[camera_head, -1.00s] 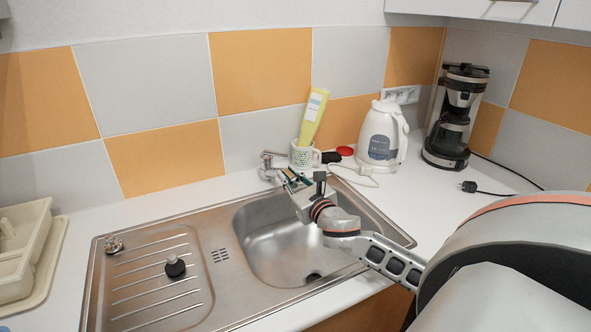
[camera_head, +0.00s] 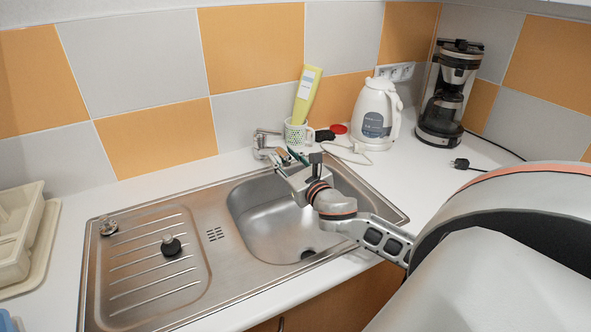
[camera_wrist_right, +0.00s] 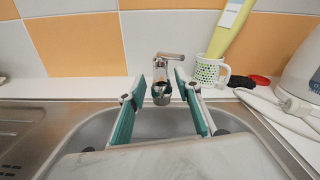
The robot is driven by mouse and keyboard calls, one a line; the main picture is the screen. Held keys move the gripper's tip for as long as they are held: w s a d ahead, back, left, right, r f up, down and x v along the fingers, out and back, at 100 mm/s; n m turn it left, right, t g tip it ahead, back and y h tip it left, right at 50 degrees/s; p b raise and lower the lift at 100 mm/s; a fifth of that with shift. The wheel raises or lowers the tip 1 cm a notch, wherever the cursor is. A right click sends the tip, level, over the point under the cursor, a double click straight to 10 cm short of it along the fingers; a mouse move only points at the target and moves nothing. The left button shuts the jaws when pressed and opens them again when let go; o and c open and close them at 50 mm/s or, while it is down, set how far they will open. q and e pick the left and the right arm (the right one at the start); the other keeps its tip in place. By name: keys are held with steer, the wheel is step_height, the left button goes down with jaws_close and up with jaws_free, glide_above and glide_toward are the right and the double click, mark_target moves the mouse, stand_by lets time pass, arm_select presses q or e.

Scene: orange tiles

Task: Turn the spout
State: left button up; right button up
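The chrome tap (camera_head: 263,142) stands at the back edge of the steel sink, below the tiled wall. Its short spout (camera_wrist_right: 162,92) points toward me in the right wrist view. My right gripper (camera_head: 286,157) is over the back of the basin, just in front of the tap. In the right wrist view the gripper (camera_wrist_right: 160,88) is open, with one green-padded finger on each side of the spout. A gap shows between the spout and each finger; I cannot tell how far the fingertips reach past it. My left gripper is not in view.
A patterned mug (camera_head: 297,131) holding a yellow bottle (camera_head: 307,92) stands close right of the tap. A white kettle (camera_head: 375,115) and a coffee maker (camera_head: 446,95) stand farther right. The drainboard (camera_head: 150,262) at left holds a black stopper (camera_head: 171,246). A cream rack (camera_head: 18,235) is far left.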

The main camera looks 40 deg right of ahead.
steer(key=v, duration=1)
steer(key=shift+s, duration=0.2)
